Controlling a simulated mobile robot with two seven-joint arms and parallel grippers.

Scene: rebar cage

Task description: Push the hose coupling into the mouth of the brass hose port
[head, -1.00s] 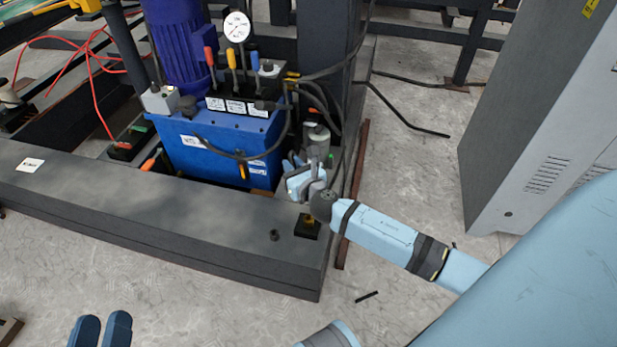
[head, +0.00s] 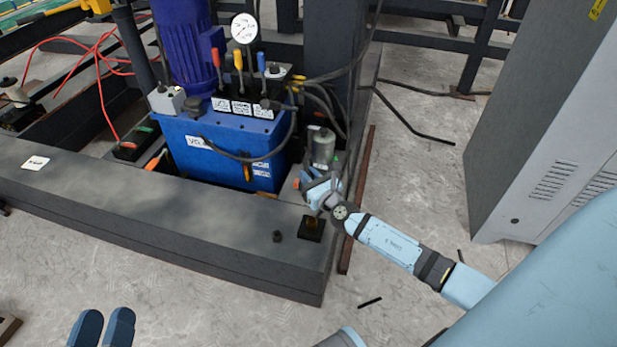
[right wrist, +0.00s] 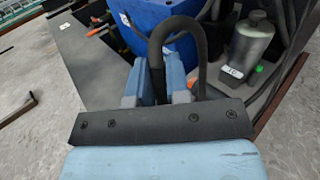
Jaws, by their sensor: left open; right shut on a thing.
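The brass hose port (head: 313,222) sits on a black square block at the end of the grey steel beam. My right gripper (head: 318,187) is behind and slightly right of the port in the head view, apart from it. In the right wrist view its fingers (right wrist: 155,88) are shut around the end of a black hose (right wrist: 156,58), which arches up and away. The hose coupling itself is hidden between the fingers. My left gripper (head: 102,328) is at the bottom left, empty and far from the port; only its fingertips show.
The blue hydraulic unit (head: 190,150) with levers and a gauge stands behind the beam (head: 150,205). A grey bottle (head: 322,148) stands close behind my right gripper. A small dark fitting (head: 277,236) stands left of the port. A grey cabinet (head: 540,130) is at right.

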